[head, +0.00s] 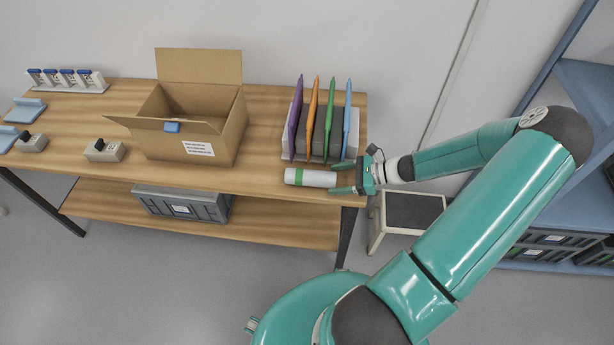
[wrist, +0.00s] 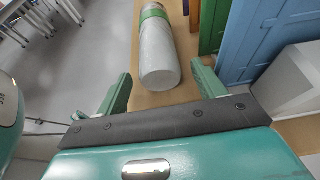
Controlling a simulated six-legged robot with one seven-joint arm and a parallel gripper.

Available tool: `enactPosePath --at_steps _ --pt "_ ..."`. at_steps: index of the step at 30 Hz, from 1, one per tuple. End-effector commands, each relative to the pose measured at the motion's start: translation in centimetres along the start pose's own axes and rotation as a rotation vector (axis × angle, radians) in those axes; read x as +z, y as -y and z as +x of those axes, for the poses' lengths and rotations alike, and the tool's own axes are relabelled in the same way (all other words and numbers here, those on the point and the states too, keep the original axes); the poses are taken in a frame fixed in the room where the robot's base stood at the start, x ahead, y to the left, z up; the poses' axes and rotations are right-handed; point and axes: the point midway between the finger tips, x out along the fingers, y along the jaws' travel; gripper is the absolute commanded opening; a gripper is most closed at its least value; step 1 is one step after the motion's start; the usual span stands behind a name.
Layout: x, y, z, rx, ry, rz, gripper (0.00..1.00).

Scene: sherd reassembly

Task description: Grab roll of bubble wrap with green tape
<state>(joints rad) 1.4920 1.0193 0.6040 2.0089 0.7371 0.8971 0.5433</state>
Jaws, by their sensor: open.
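The roll of bubble wrap (head: 309,179) is a white cylinder lying on its side near the front right edge of the wooden table, with a green tape band (head: 299,177) toward its left end. My gripper (head: 338,178) is open at the roll's right end, with one finger to each side. In the wrist view the roll (wrist: 158,55) runs away from me, its near end between the tips of my gripper (wrist: 161,72), with gaps on both sides. The green tape (wrist: 153,12) shows at the top of that view.
A rack (head: 287,146) of purple, orange, green and blue folders stands just behind the roll. An open cardboard box (head: 222,145) sits to the left on the table (head: 258,180). A small stool (head: 405,212) stands right of the table. The table's front edge is close to the roll.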

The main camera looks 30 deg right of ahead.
Motion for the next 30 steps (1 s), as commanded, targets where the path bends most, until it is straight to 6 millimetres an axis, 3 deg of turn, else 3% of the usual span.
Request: enactPosePath --at_steps 5,12,13,23,30 --pt "-0.1 -0.1 -0.1 0.000 0.000 -0.001 0.69" --pt "-0.1 -0.1 -0.2 0.001 0.000 -0.001 0.24" --pt "-0.1 -0.1 -0.2 0.001 0.000 -0.001 0.21" --pt "0.2 -0.1 -0.1 0.001 0.000 -0.001 0.21" --pt "1.9 0.0 -0.8 0.002 -0.001 -0.004 0.21"
